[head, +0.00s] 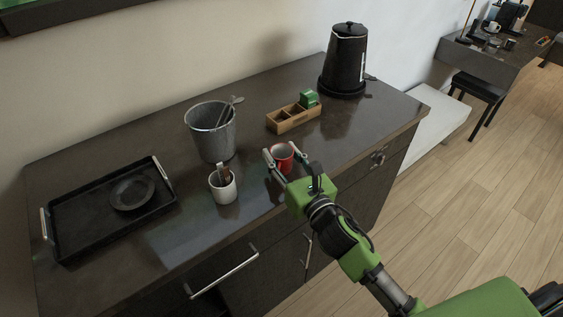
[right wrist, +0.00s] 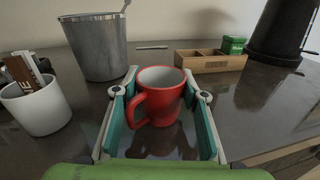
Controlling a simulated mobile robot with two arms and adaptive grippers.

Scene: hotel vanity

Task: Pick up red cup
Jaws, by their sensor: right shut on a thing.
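The red cup (head: 284,157) stands upright near the front edge of the dark counter, with a pale inside. My right gripper (head: 283,160) reaches it from the front, with one finger on each side. In the right wrist view the red cup (right wrist: 160,98) sits between the teal finger pads of my right gripper (right wrist: 162,112), its handle turned to the left and toward the camera. The gripper is shut on the cup. The cup seems to be at counter level; I cannot tell whether it is lifted. My left gripper is not in view.
A white cup (head: 222,186) with packets stands left of the red cup, before a grey metal bucket (head: 211,130). A wooden box (head: 293,116) and black kettle (head: 345,60) stand behind. A black tray (head: 85,222) with a dish is at left.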

